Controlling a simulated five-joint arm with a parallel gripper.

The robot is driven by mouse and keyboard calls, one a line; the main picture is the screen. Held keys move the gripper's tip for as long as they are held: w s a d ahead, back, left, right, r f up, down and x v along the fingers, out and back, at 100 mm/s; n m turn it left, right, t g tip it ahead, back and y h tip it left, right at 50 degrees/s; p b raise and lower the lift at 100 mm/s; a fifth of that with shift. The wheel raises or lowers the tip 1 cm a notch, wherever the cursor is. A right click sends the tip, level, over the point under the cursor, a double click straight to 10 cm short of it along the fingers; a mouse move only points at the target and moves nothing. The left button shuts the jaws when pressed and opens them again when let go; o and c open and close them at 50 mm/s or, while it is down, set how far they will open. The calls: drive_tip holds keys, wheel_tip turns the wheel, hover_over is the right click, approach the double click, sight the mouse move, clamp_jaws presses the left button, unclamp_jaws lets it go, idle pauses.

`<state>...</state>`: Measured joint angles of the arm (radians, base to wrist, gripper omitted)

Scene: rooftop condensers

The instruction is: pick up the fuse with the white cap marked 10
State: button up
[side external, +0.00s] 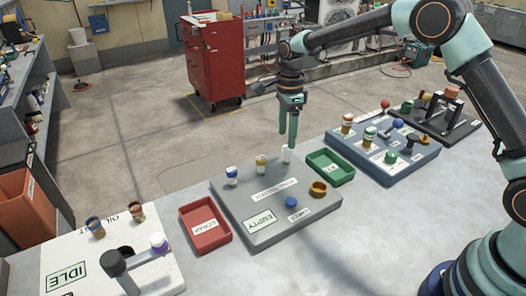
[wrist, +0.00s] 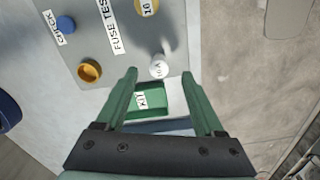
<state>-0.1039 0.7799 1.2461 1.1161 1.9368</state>
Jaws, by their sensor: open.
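A white-capped fuse (side external: 287,154) stands upright at the back right of the grey fuse-test board (side external: 236,202). In the wrist view its white cap (wrist: 157,69) shows a small dark mark that I cannot read surely. My gripper (side external: 288,138) hangs pointing down just above this fuse. In the wrist view the tips of my gripper (wrist: 159,73) are wide apart, with the cap between them in the picture. Nothing is held. A fuse with a yellowish cap (side external: 261,162) and one with a pale cap and blue band (side external: 231,175) stand farther left on the board.
A green tray (side external: 342,177) labelled KIT lies right of the board, and a red tray (side external: 206,239) left of it. A blue knob (side external: 291,202) and an orange-yellow ring (side external: 319,188) sit on the board's front right. A blue-grey board (side external: 408,160) with several caps stands farther right.

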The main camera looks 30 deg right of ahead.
sight(287, 155)
drive_tip(key=shift+s+d+f, duration=0.1)
drive_tip(key=shift+f, duration=1.2)
drive_tip(key=shift+d+f, duration=0.1)
drive_tip(key=shift+f, duration=1.2)
clamp_jaws()
